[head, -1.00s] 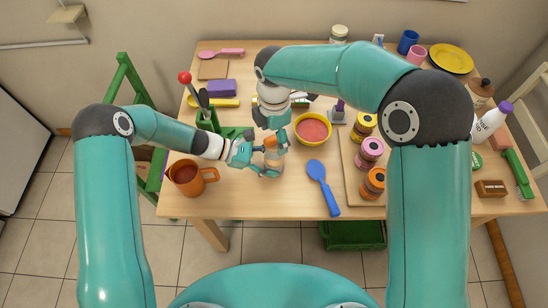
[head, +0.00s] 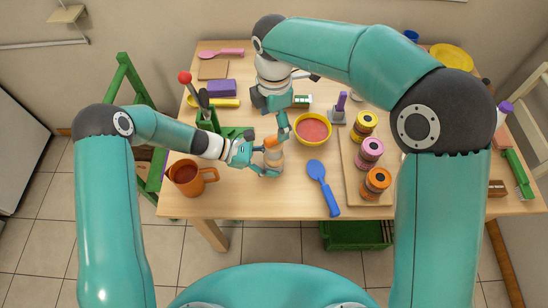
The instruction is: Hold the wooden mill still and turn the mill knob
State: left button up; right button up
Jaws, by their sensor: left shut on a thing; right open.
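The wooden mill (head: 275,158) stands upright near the front left of the table, with an orange knob (head: 271,142) on top. My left gripper (head: 266,164) is shut on the mill's body from the left, low down; its fingers partly cover the mill. My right gripper (head: 283,128) is open, with its fingers pointing down just behind and to the right of the knob. I cannot tell from this view whether a finger touches the knob.
A yellow bowl (head: 299,140) of red food stands close right of the mill. An orange mug (head: 188,180) is at left, and a blue spoon (head: 323,186) lies at right. Several jars (head: 370,151) stand on a board. The table front between mug and spoon is clear.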

notch_tip(320, 180, up, 12)
dwell(0.7)
jog(key=shift+f, duration=0.1)
pick_arm(q)
jog(key=o, duration=1.1)
jog(key=v, duration=1.2)
